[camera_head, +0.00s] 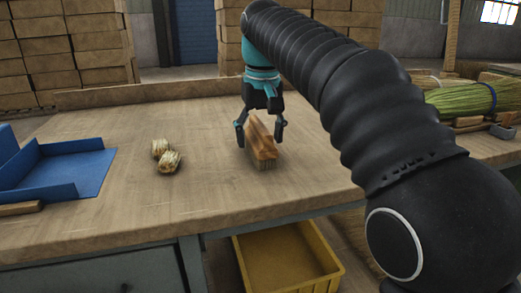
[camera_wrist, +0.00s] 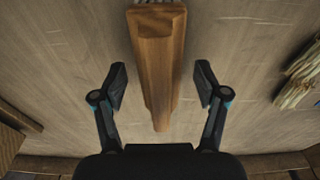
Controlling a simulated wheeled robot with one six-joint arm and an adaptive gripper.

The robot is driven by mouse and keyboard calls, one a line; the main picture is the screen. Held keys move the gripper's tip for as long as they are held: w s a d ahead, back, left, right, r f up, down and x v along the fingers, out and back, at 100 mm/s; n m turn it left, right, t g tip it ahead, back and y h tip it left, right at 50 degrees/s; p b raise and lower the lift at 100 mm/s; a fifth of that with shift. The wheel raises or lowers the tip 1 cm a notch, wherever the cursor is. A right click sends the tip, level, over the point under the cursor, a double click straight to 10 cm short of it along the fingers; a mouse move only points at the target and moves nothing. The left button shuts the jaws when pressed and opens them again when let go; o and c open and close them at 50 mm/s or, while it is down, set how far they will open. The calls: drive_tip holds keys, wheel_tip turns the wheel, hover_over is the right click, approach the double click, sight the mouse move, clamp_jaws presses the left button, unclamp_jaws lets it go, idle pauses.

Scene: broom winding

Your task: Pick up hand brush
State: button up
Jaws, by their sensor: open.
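The hand brush (camera_head: 262,143) has a brown wooden back and pale bristles and stands bristles-down on the workbench. In the wrist view the brush (camera_wrist: 157,62) runs lengthwise from the top edge down between the fingers. My gripper (camera_head: 260,138) is above the brush with one finger on each side. In the wrist view my gripper (camera_wrist: 160,85) is open, with a visible gap between each finger and the wood. Whether the fingertips reach the bench cannot be told.
Two straw bundles (camera_head: 167,158) lie left of the brush. A blue tray (camera_head: 75,165) is at the far left. Green broom fibre (camera_head: 460,98) lies at the right. A yellow bin (camera_head: 330,268) stands below the bench edge. The bench (camera_head: 140,215) is clear in front.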

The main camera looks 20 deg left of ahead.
wheel_tip(320, 180, down, 2)
drive_tip(key=shift+w+f, duration=0.1)
drive_tip(key=c, duration=1.3)
drive_tip(key=shift+r, duration=0.55)
wheel_tip(320, 180, up, 4)
drive_tip(key=shift+a+f+p, duration=0.1)
drive_tip(key=shift+f+p, duration=0.05)
drive_tip(key=shift+p, duration=0.7)
drive_tip(key=s+d+r, duration=0.1)
drive_tip(key=d+r, duration=0.1)
drive_tip(key=d, duration=0.1)
drive_tip(key=s+d+r, duration=0.1)
drive_tip(key=d+r, duration=0.1)
drive_tip(key=d, duration=0.2)
drive_tip(key=s+d+r, duration=0.1)
drive_tip(key=d+r, duration=0.1)
drive_tip(key=d, duration=0.2)
drive_tip(key=shift+s+d+r, duration=0.1)
drive_tip(key=shift+s+r, duration=0.1)
